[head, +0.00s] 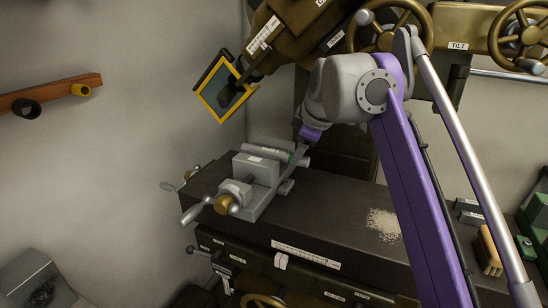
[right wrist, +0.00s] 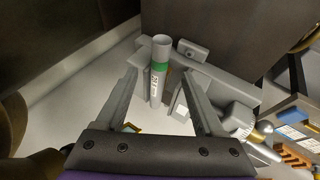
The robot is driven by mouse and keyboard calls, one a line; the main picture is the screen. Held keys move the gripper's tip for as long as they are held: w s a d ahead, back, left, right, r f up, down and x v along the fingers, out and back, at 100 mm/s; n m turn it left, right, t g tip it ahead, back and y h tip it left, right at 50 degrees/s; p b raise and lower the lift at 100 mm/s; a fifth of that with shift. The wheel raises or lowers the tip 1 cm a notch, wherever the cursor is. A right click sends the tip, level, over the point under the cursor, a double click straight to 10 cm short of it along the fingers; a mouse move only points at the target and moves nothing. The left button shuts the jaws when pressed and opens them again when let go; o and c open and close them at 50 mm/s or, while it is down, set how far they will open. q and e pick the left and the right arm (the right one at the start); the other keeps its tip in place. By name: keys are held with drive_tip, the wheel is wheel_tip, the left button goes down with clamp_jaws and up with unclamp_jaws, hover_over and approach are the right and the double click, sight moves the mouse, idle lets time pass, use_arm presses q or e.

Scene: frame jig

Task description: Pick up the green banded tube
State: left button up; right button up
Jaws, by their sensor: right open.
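The green banded tube (right wrist: 155,88) is a grey cylinder with a green band near one end and a white label. In the head view the tube (head: 266,151) lies along the vise (head: 258,170) on the dark machine table. My right gripper (right wrist: 160,73) is open, its two grey fingers on either side of the tube in the right wrist view. I see no contact between fingers and tube. In the head view my right gripper (head: 302,150) is at the tube's green end, its fingers partly hidden by the wrist. My left gripper is not in view.
The dark machine table (head: 335,215) has a pale pile of chips (head: 384,224) to the right of the vise. A yellow-framed screen (head: 222,93) hangs above the vise. A handwheel (head: 385,25) and machine head are overhead.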

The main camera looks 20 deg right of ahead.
sight(285, 157)
drive_tip(key=b+x, duration=0.1)
drive_tip(key=x, duration=0.4)
drive_tip(key=shift+d+f, duration=0.2)
drive_tip(key=shift+f, duration=0.05)
clamp_jaws()
